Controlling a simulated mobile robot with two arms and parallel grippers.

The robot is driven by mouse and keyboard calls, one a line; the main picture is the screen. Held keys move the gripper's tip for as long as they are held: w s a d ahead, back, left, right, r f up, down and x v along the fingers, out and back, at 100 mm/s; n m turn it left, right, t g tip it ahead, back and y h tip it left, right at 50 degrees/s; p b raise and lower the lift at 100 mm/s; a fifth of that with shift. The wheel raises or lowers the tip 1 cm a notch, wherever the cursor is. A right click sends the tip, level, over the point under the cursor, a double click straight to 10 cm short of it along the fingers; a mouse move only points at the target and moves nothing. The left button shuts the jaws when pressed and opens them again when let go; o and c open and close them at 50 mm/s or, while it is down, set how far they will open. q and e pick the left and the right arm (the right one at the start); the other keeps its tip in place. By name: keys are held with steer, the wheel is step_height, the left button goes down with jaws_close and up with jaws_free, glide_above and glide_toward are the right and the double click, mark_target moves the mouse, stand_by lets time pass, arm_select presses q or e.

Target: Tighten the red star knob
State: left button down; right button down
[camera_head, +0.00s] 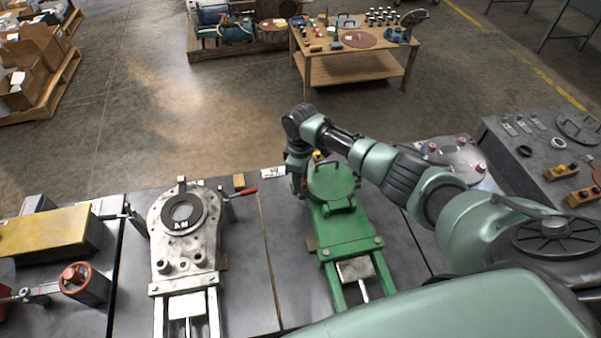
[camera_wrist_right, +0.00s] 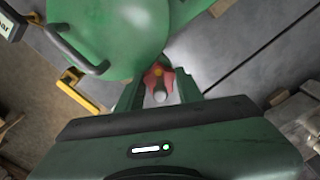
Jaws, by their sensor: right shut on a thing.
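The knob is mostly hidden by the wrist in that view. My left gripper is not in view.
A grey fixture (camera_head: 187,232) with a red-handled lever (camera_head: 243,191) stands left of the green one. A yellow block (camera_head: 45,238) lies farther left. Dark benches with fittings stand at the right. A wooden table (camera_head: 355,65) stands at the back, across open floor.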

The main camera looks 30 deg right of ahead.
steer(key=m+p, duration=0.1)
steer(key=m, duration=0.1)
steer(key=m+p, duration=0.2)
steer(key=shift+r+m, duration=0.2)
steer(key=shift+m, duration=0.1)
steer(key=m+p, duration=0.2)
steer(key=m, duration=0.2)
steer(key=shift+f, duration=0.1)
steer(key=shift+w+m, duration=0.1)
steer(key=shift+m, duration=0.3)
steer(key=c, duration=0.9)
jaws_free()
step_height(320, 180, up, 8)
steer(key=shift+f+p, duration=0.1)
steer(key=shift+p, duration=0.25)
